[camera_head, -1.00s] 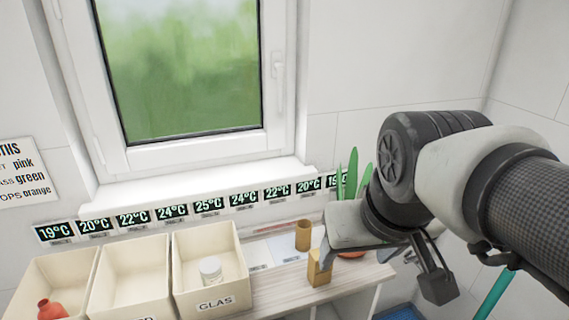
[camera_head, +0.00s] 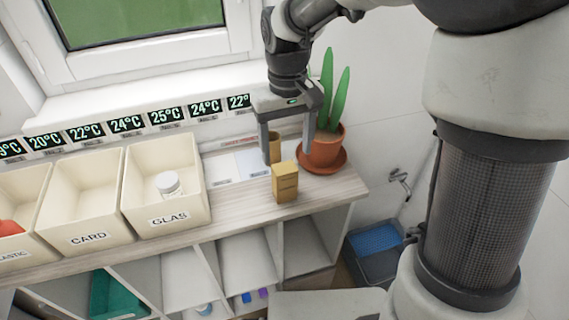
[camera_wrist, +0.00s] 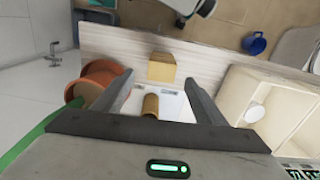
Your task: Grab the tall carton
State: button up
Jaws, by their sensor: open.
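The tan carton (camera_head: 285,182) stands upright on the wooden counter top, close to its front edge. In the wrist view the carton (camera_wrist: 161,67) lies just beyond the fingertips, centred between their lines. A brown cardboard cylinder (camera_head: 275,148) stands behind it, partly hidden by a finger; in the wrist view the cylinder (camera_wrist: 150,106) shows between the fingers. My gripper (camera_head: 288,158) points down above the counter behind the carton, its fingers wide apart and empty. It also shows in the wrist view (camera_wrist: 159,82). I see no contact with the carton.
A potted plant (camera_head: 323,148) on a saucer stands close to the right of my gripper. Cream bins (camera_head: 135,205) line the counter at left; the GLAS bin holds a white jar (camera_head: 168,184). White sheets (camera_head: 238,166) lie flat on the counter. Open shelves are below.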

aim_at(287, 168)
notch_tip(287, 168, down, 8)
jog(key=shift+r+b, duration=0.1)
jog(key=shift+b, duration=0.25)
jog(key=f, duration=0.5)
jog(key=shift+a+b, duration=0.2)
jog(key=shift+b, duration=0.15)
jog(key=shift+w, duration=0.1)
jog(key=c, duration=1.1)
